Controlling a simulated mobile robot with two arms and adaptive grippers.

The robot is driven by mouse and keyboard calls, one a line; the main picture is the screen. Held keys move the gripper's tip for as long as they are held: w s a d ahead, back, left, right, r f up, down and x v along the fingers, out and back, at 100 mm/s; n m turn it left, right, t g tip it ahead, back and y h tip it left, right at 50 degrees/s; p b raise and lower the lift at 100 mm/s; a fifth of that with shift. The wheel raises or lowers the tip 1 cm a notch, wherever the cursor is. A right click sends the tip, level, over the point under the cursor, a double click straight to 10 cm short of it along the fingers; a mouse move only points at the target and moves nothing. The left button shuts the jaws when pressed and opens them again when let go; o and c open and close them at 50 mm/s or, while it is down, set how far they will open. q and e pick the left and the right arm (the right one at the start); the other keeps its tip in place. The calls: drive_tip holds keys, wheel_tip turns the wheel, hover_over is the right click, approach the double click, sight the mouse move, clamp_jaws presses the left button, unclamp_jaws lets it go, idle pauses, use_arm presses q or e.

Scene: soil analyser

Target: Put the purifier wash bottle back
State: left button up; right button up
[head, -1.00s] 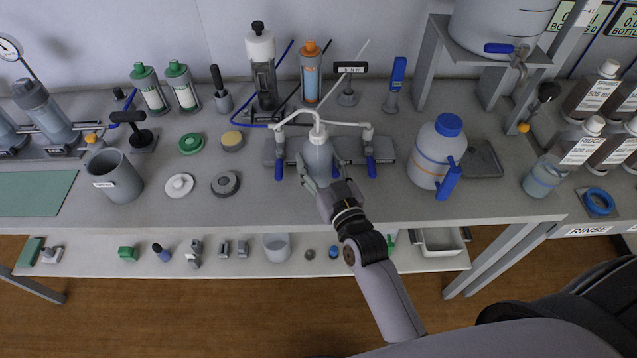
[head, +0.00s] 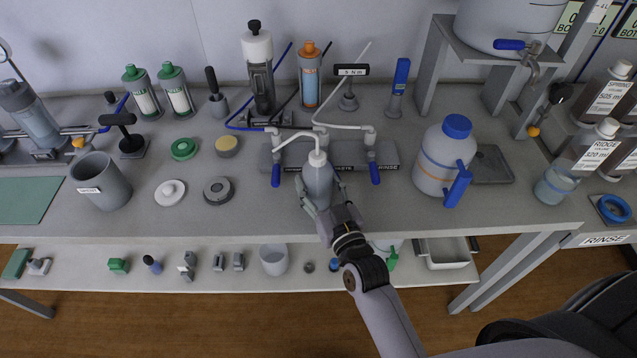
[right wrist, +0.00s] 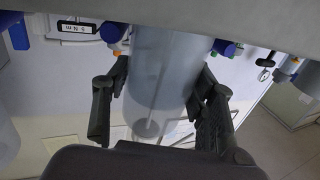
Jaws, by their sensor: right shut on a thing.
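The purifier wash bottle (head: 318,178) is a translucent grey bottle with a white cap and a bent white spout. My right gripper (head: 324,204) is shut on its body from the front, above the bench. The bottle stands upright just in front of the grey manifold (head: 385,152) with blue handles; I cannot tell whether its base touches the bench. In the right wrist view the bottle (right wrist: 163,75) fills the space between the two dark fingers, with its inner tube showing through. My left gripper is not in view.
A blue-capped jug (head: 445,165) stands right of the manifold. A grey knob disc (head: 218,190) and a white lid (head: 170,192) lie to the left, with a grey beaker (head: 101,182) beyond. The bench front between bottle and jug is clear. A lower shelf holds small parts.

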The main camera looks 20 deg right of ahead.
drive_tip(key=o, duration=0.9)
drive_tip(key=shift+c, duration=0.2)
drive_tip(key=shift+r, duration=0.15)
drive_tip(key=s+b, duration=0.1)
drive_tip(key=s, duration=1.1)
drive_tip(key=shift+d, duration=0.45)
